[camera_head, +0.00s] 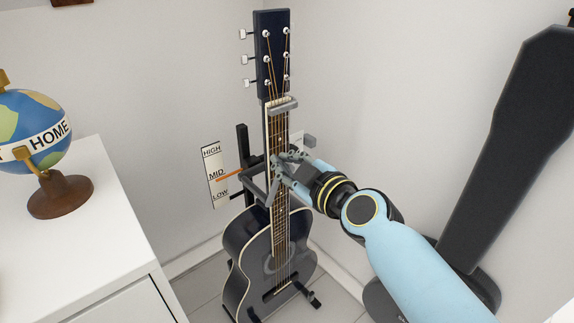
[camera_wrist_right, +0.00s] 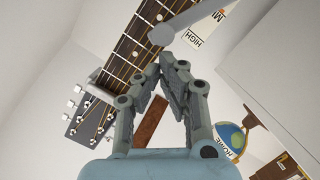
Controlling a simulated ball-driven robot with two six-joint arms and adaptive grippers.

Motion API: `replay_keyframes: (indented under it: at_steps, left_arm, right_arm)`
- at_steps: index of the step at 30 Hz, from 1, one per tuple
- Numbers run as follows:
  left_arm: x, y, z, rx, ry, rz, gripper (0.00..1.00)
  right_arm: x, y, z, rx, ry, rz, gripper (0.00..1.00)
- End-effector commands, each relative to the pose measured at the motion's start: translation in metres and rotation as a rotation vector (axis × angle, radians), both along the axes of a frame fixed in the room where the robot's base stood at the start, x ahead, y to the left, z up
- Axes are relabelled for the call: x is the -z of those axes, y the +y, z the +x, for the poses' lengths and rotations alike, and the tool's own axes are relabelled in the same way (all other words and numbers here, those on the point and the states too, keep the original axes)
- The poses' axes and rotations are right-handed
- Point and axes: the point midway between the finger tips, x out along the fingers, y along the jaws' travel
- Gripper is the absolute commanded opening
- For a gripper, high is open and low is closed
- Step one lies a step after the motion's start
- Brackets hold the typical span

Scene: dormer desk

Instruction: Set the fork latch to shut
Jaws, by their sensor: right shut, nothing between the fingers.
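A grey bar (camera_head: 283,104) shows across the guitar neck below the headstock in the head view; it may be the fork latch. A grey round-ended bar (camera_wrist_right: 178,24) lies over the strings in the right wrist view; I cannot tell if it is the same part. The dark guitar (camera_head: 262,250) stands upright in a black stand (camera_head: 242,150). My right gripper (camera_head: 278,162) is shut and empty at the neck, below the upper bar. Its fingertips (camera_wrist_right: 165,68) meet close to the neck; contact is unclear. My left gripper is out of view.
A scale plate (camera_head: 214,172) reading HIGH, MID and LOW stands left of the neck, with an orange pointer near MID. A globe (camera_head: 30,130) sits on a white cabinet (camera_head: 95,230) at left. A black case (camera_head: 510,140) leans at right.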

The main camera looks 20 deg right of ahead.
Motion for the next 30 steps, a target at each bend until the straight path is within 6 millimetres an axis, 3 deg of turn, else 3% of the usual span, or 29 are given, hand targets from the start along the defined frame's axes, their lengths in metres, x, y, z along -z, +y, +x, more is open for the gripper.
replay_keyframes:
  at_steps: [30]
  left_arm:
    - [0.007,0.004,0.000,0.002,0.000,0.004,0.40]
  right_arm:
    - [0.004,-0.014,0.005,-0.002,0.038,0.103,0.00]
